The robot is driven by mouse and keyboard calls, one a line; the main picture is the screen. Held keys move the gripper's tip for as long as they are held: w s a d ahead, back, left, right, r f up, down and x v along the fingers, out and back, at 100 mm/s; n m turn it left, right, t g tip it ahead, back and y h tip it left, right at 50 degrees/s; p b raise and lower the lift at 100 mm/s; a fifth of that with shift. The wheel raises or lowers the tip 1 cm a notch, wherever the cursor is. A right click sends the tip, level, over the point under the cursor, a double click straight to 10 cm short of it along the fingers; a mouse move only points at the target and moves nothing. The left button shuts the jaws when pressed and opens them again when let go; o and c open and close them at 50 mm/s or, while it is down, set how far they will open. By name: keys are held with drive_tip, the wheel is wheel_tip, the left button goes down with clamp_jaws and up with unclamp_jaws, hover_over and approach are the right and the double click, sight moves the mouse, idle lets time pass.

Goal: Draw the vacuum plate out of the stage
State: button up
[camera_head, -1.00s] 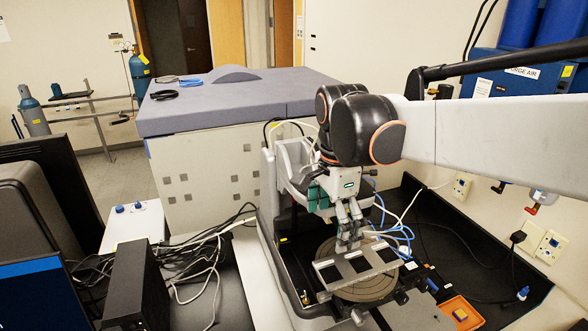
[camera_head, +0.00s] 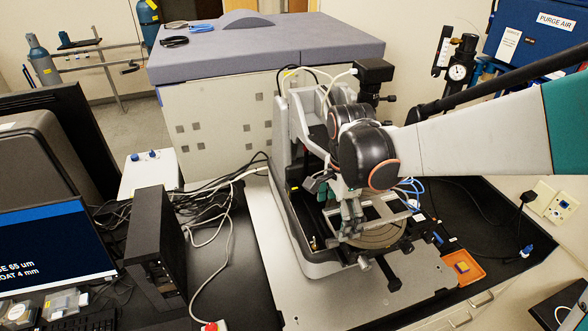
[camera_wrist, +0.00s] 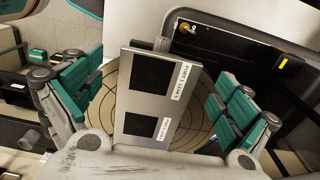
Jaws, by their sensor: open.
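The vacuum plate (camera_wrist: 171,98) is a flat silver plate with dark square pads and white labels, seen in the wrist view. It lies over the round, ring-marked stage (camera_wrist: 112,100). In the head view the stage (camera_head: 378,238) sits in the profiler, and the plate (camera_head: 388,222) is partly hidden by my arm and gripper. My gripper (camera_wrist: 160,92) is open, with its green-padded fingers apart on the left and right of the plate in the wrist view. In the head view my gripper (camera_head: 350,215) is low over the stage. I cannot tell whether a finger touches the plate.
The profiler's grey frame (camera_head: 290,180) rises behind and left of the stage. An orange tray (camera_head: 464,268) lies on the bench at right. Cables (camera_head: 215,215) and a black box (camera_head: 153,245) are at left. The light base board (camera_head: 275,255) is bare at front left.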

drive_tip(key=shift+f, duration=0.35)
drive_tip(key=shift+c, duration=0.6)
drive_tip(key=c, duration=1.8)
drive_tip(key=shift+r, duration=0.1)
drive_tip(key=shift+s+a+r+p, duration=0.15)
drive_tip(key=shift+r+p, duration=0.15)
drive_tip(key=shift+r, duration=0.25)
drive_tip(key=shift+r, duration=0.1)
